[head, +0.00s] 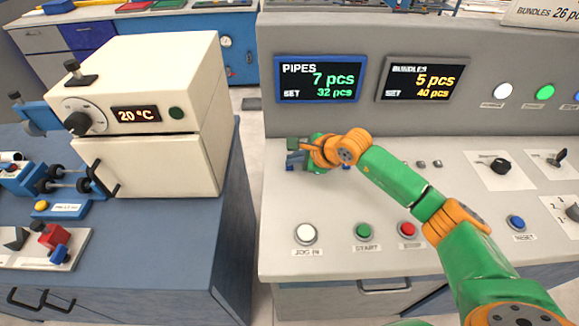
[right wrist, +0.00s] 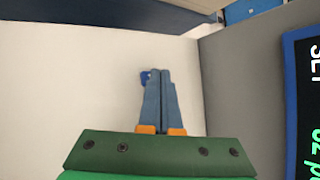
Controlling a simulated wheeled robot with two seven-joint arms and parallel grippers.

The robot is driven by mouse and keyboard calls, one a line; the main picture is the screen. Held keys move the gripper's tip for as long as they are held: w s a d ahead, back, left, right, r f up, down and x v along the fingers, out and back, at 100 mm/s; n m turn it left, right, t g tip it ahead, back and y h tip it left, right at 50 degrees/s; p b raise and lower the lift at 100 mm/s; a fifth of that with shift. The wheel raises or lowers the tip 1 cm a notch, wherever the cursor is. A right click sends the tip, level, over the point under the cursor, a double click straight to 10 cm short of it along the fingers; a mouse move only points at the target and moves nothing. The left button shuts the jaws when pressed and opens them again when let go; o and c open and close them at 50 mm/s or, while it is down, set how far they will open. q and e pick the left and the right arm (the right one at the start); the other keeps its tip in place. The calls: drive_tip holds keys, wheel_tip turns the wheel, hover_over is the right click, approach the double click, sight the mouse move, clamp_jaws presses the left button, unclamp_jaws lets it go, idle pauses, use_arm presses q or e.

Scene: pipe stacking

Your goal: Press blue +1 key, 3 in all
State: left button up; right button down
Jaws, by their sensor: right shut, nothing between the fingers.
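My right gripper (head: 294,156) is over the back left of the white console top, below the pipes display (head: 319,79). Its fingers are together and empty; they also show in the right wrist view (right wrist: 161,76). In that view a blue key (right wrist: 145,78) shows just left of the fingertips, partly hidden by them; I cannot tell whether they touch it. In the head view another blue part (head: 346,167) peeks out under the wrist. No +1 label is readable. The pipes display reads 7 pcs, set 32 pcs. My left gripper is out of view.
The bundles display (head: 422,77) reads 5 pcs, set 40. White (head: 306,234), green (head: 363,231) and red (head: 408,230) buttons line the console front; a blue reset button (head: 516,222) is at right. A cream oven (head: 150,115) stands left, across a gap.

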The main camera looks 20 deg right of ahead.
sight(293, 170)
drive_tip(key=shift+f+b, duration=0.4)
drive_tip(key=shift+b, duration=0.1)
idle(0.5)
drive_tip(key=shift+r, duration=0.1)
drive_tip(key=shift+r+p, duration=0.5)
drive_tip(key=shift+r, duration=0.25)
wheel_tip(293, 170, up, 5)
drive_tip(key=p, duration=0.3)
idle(0.9)
